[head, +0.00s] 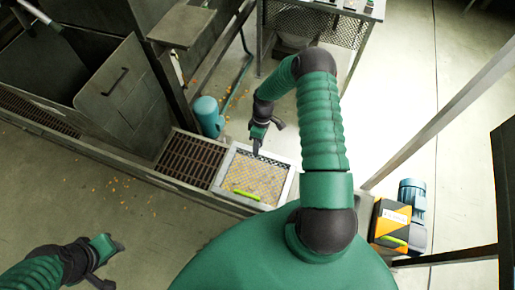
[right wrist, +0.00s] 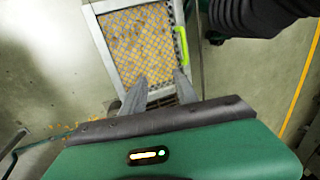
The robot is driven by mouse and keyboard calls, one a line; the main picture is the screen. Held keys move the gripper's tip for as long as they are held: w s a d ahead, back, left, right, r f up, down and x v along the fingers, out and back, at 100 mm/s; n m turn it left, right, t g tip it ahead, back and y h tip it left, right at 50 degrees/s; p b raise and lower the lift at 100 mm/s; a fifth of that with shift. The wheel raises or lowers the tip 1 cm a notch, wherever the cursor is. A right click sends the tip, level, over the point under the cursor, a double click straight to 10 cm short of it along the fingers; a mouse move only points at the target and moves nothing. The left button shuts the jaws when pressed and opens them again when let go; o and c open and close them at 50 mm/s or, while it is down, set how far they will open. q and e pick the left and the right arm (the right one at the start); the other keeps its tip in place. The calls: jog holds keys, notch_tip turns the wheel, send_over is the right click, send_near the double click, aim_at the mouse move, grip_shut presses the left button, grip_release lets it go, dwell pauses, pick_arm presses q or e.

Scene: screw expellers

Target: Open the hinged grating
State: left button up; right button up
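The hinged grating (head: 262,174) is a pale metal frame with yellowish mesh, lying flat in the floor channel in the head view. A bright green handle (head: 246,194) lies along its near side. In the right wrist view the grating (right wrist: 137,45) and its green handle (right wrist: 181,46) show beyond the fingers. My right gripper (head: 268,138) is open and empty above the grating's far edge; its spread fingers also show in the wrist view (right wrist: 160,82). I see no contact with the handle. My left gripper (head: 115,265) is open and empty at the lower left, far from the grating.
A dark slatted grate (head: 190,158) adjoins the grating on the left. A blue-green cylinder (head: 208,116) stands behind it. A large grey bin (head: 125,85) is at the upper left. A motor with an orange-black housing (head: 390,224) is at the right. Crumbs lie on the floor.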

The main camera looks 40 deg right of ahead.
jog(key=shift+x, duration=0.95)
jog(key=shift+a, duration=0.1)
grip_shut()
dwell(0.5)
grip_release()
